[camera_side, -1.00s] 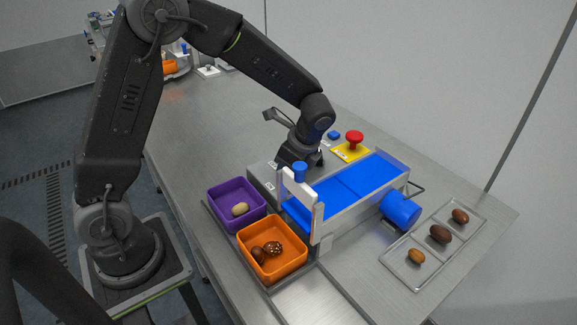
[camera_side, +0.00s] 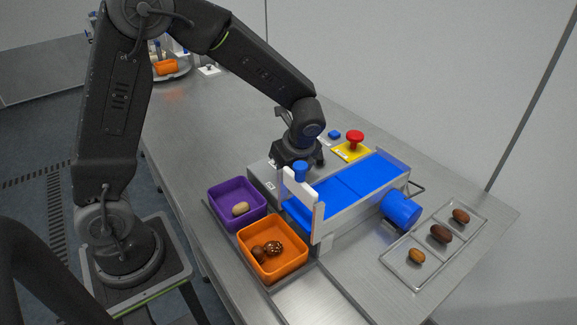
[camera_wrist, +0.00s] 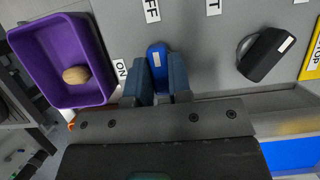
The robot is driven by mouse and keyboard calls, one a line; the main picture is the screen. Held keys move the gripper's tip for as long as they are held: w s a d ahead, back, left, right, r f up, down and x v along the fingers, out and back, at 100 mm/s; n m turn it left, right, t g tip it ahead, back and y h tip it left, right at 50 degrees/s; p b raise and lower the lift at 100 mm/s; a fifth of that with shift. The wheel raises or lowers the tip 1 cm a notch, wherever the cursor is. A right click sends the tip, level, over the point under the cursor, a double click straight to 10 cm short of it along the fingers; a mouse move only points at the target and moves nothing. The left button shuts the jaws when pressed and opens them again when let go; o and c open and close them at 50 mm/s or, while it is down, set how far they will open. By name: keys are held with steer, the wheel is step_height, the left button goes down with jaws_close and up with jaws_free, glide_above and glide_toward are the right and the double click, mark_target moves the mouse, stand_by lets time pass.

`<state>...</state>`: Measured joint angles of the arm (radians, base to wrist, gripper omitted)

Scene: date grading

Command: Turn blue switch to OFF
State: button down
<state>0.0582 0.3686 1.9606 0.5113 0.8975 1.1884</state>
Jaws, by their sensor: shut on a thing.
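The blue switch (camera_wrist: 157,56) is an elongated blue knob on the grey panel, seen in the wrist view between my two fingers. Its long axis runs up and down in the picture, its far end toward the OFF label (camera_wrist: 152,10). The ON label (camera_wrist: 121,71) lies to its left. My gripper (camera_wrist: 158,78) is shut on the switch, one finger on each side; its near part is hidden. In the side view my gripper (camera_side: 297,160) points down at the panel behind the conveyor and hides the switch.
A black knob (camera_wrist: 264,55) is right of the switch. A red stop button (camera_side: 355,137) on a yellow base and the blue conveyor (camera_side: 350,183) are close by.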

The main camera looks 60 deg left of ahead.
steer(key=c, duration=1)
jaws_free()
steer(key=shift+c, duration=0.2)
steer(key=v, duration=1.4)
steer(key=shift+f, duration=0.1)
steer(key=s+r+n+t+h, duration=0.3)
steer(key=s+n+t+h, duration=0.1)
steer(key=s+n, duration=1.3)
steer(key=shift+n+t, duration=0.6)
steer(key=shift+t, duration=0.2)
